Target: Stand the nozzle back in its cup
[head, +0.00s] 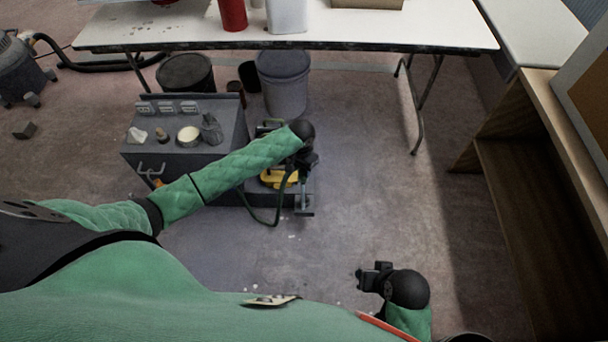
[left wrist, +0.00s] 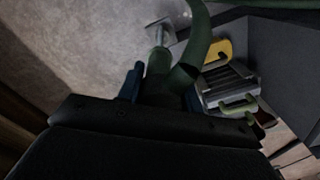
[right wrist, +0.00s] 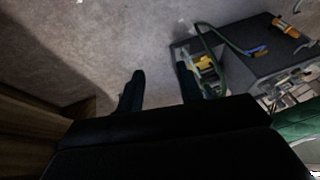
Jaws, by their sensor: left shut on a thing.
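My left gripper (head: 304,172) is low beside the yellow and dark machine on the floor. In the left wrist view its fingers (left wrist: 160,84) are closed around a dark green, tube-like nozzle (left wrist: 158,64). A thick green hose (left wrist: 197,45) loops beside it. A pale grey fitting (left wrist: 160,30), perhaps the cup, shows beyond the nozzle's far end; I cannot tell whether they touch. In the head view a grey bracket-like part (head: 306,211) stands below my left gripper. My right gripper (head: 366,278) is empty; its fingers (right wrist: 160,85) stand apart in the right wrist view.
A grey bucket (head: 285,88) and a black bin (head: 186,73) are behind, near a white table (head: 350,25). A wooden shelf unit (head: 535,200) is at right. The middle floor is clear.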

